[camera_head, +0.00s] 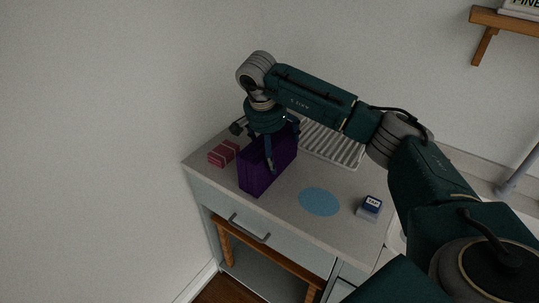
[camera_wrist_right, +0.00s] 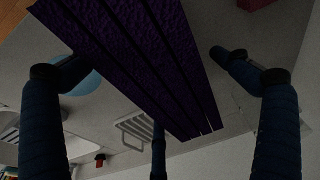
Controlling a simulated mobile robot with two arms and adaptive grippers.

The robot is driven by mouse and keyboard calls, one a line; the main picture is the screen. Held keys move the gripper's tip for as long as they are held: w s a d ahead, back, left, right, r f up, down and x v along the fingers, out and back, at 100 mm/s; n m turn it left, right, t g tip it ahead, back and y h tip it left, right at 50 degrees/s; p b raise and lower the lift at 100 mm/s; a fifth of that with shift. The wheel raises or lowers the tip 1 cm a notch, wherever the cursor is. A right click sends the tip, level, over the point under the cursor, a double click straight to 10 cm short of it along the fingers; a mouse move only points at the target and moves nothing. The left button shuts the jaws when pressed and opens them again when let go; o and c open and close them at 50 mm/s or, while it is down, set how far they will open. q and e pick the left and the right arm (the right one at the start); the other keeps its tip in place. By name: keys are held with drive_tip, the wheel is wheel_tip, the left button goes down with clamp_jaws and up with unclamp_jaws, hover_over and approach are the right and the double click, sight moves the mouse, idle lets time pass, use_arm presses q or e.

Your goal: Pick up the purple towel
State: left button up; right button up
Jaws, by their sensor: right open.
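Whether any finger touches the towel I cannot tell. My left gripper is not in view.
A red box (camera_head: 223,153) lies close left of the towel. A white slatted rack (camera_head: 335,146) is behind right. A wooden wall shelf (camera_head: 505,20) is at upper right.

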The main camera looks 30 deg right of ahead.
drive_tip(key=x, duration=0.4)
drive_tip(key=shift+p, duration=0.3)
drive_tip(key=c, duration=1.4)
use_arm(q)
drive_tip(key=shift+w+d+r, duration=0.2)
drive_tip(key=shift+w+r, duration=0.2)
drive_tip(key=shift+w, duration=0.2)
use_arm(e)
drive_tip(key=shift+c, duration=0.2)
drive_tip(key=shift+r, duration=0.15)
